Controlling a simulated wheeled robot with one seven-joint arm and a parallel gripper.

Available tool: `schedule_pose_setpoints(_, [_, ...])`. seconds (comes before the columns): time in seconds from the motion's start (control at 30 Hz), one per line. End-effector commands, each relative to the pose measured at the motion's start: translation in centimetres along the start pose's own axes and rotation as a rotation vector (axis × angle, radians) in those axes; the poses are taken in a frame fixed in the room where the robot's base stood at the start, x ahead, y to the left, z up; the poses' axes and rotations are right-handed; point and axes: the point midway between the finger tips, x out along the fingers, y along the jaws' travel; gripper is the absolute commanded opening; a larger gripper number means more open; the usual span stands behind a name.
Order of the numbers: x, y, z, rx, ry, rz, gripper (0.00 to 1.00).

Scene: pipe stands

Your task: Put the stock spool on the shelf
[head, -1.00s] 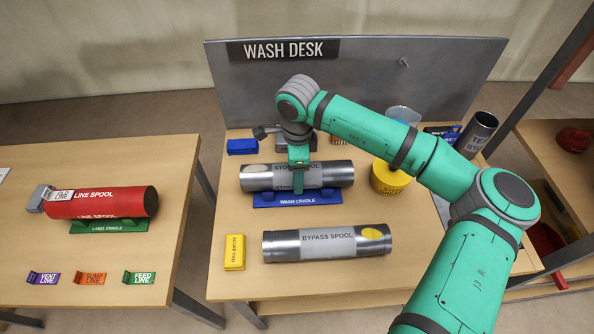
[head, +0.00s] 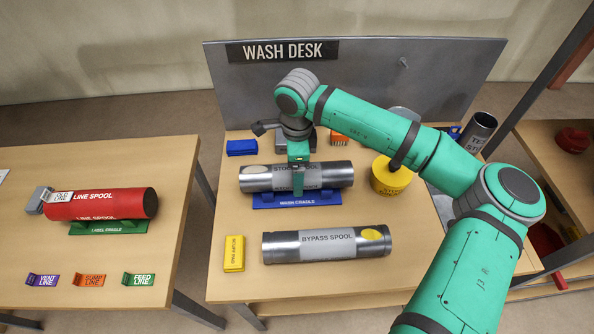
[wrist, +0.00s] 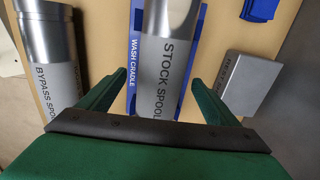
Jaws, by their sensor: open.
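The stock spool (head: 325,174), a grey metal pipe with a pale "STOCK SPOOL" label, lies on its side in the blue wash cradle (head: 300,200) on the wash desk. My gripper (head: 298,180) is over the middle of the spool, pointing down. In the wrist view my gripper (wrist: 160,85) is open, one finger on each side of the labelled stock spool (wrist: 165,60). I cannot tell whether the fingers touch it. A wooden shelf (head: 535,132) stands at the far right, partly cut off by the picture edge.
The similar bypass spool (head: 328,243) lies in front of the cradle, beside a yellow scuff pad (head: 235,253). A yellow tub (head: 390,178) and an upright grey pipe (head: 479,130) stand to the right. A red line spool (head: 100,203) lies on the left table.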

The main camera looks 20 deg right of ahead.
Motion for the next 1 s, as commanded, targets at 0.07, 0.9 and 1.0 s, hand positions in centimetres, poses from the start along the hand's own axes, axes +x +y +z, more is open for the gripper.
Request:
schedule_pose_setpoints(0.07, [-0.4, 0.0, 0.0, 0.000, 0.001, -0.001, 0.84])
schedule_pose_setpoints(0.9, [-4.7, 0.0, 0.0, 0.000, 0.001, -0.001, 0.84])
schedule_pose_setpoints(1.0, [-5.1, 0.0, 0.0, 0.000, 0.001, -0.001, 0.84])
